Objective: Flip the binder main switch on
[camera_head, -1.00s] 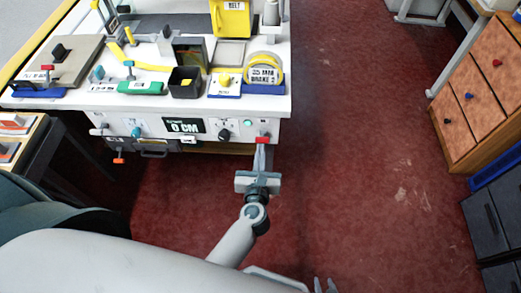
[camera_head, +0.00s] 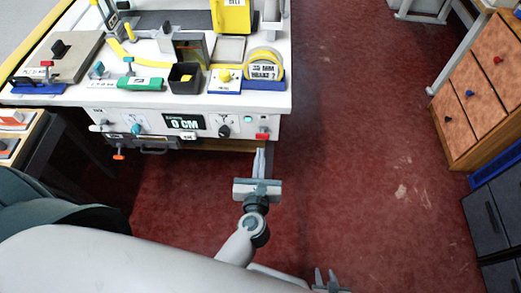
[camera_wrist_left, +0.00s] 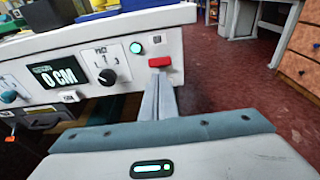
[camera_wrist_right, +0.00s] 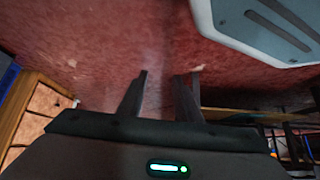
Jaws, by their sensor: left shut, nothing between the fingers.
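The red main switch (camera_head: 262,133) sits at the right end of the white front panel (camera_head: 150,121) of the binder table. In the left wrist view the red switch (camera_wrist_left: 160,62) is right above my fingertips, beside a lit green lamp (camera_wrist_left: 136,48). My left gripper (camera_head: 259,152) is shut and empty, its tips just below the switch; whether they touch it I cannot tell. It also shows in the left wrist view (camera_wrist_left: 160,80). My right gripper (camera_wrist_right: 160,80) is open and empty over the red floor, low at the bottom of the head view.
The panel also has a "0 CM" display (camera_head: 183,121) and a black knob (camera_head: 223,131). A tape roll (camera_head: 264,66), a black bin (camera_head: 184,78) and a green tool (camera_head: 140,84) lie on the table. Wooden drawers (camera_head: 485,90) stand at right. The floor between is clear.

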